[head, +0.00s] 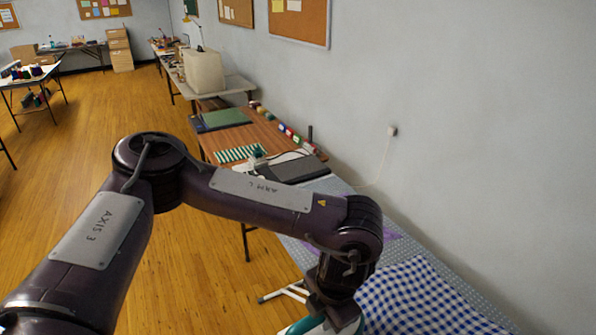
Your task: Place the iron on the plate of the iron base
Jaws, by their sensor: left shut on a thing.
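My left gripper (332,308) is at the bottom of the head view, at the end of my arm that comes in from the left. It is shut on the teal and white iron (308,326), of which only the upper part shows; its sole is cut off by the picture edge. A dark grey flat plate with white parts beside it, which looks like the iron base (292,168), lies farther back, beyond my arm. The iron is well apart from it. My right gripper is not in view.
The ironing board (432,280) has a dotted grey-blue cover and carries a blue checked cloth (415,300). A brown table (235,140) with a green mat, a striped item and small coloured things stands behind. A cord runs to a wall socket (392,131). The wall bounds the right side.

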